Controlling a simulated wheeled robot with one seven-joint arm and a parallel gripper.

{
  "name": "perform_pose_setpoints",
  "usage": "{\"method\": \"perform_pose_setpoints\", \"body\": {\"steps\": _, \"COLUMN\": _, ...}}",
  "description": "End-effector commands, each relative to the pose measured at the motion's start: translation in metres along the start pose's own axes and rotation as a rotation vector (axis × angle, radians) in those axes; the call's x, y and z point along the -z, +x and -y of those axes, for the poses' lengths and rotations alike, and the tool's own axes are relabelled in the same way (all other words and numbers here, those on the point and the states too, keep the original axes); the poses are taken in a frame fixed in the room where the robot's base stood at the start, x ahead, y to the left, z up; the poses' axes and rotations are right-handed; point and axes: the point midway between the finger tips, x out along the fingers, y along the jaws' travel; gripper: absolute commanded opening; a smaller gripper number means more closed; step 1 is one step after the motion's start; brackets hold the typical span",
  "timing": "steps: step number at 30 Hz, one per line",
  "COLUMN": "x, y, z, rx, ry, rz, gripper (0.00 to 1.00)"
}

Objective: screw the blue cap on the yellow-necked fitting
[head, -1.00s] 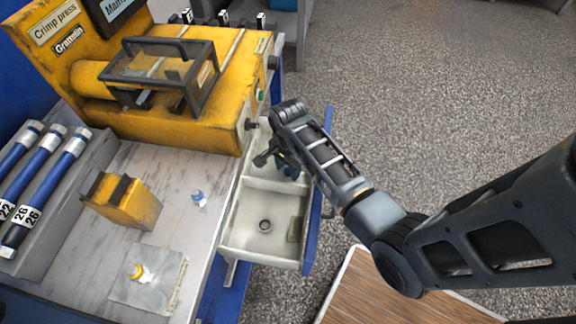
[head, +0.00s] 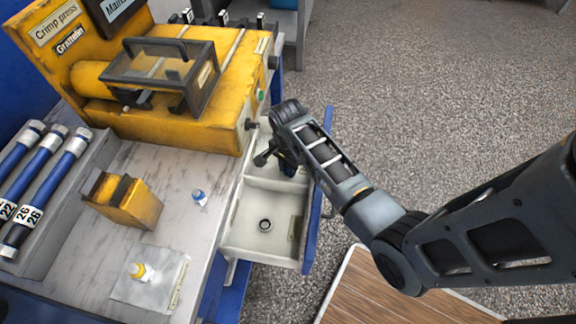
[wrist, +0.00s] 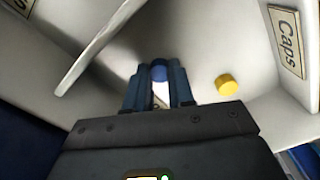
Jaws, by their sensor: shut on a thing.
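The yellow-necked fitting (head: 140,271) stands upright on a grey square plate (head: 124,290) at the front of the bench. My gripper (head: 286,168) points down into the far part of the open drawer, right of the bench. In the wrist view its fingers (wrist: 159,88) are shut on the blue cap (wrist: 159,72), which shows as a small blue round piece between the tips. A yellow cap (wrist: 227,85) lies in the drawer to the right of the fingers. In the head view the blue cap is hidden by my gripper.
The open drawer (head: 238,240) has a divider and a near compartment holding a dark ring (head: 265,225). A blue-necked fitting (head: 199,197) and a yellow block (head: 124,202) stand on the bench. The yellow crimp press (head: 190,110) stands behind. A "Caps" label (wrist: 287,42) is on the drawer wall.

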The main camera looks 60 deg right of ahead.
Motion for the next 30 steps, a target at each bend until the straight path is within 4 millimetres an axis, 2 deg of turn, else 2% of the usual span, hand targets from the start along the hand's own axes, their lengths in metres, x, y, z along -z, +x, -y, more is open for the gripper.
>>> {"method": "perform_pose_setpoints", "body": {"steps": 8, "x": 0.0, "y": -0.006, "z": 0.0, "rx": 0.0, "ry": 0.0, "rz": 0.0, "gripper": 0.0}}
{"method": "perform_pose_setpoints", "body": {"steps": 30, "x": 0.0, "y": -0.042, "z": 0.0, "rx": 0.0, "ry": 0.0, "rz": 0.0, "gripper": 0.0}}
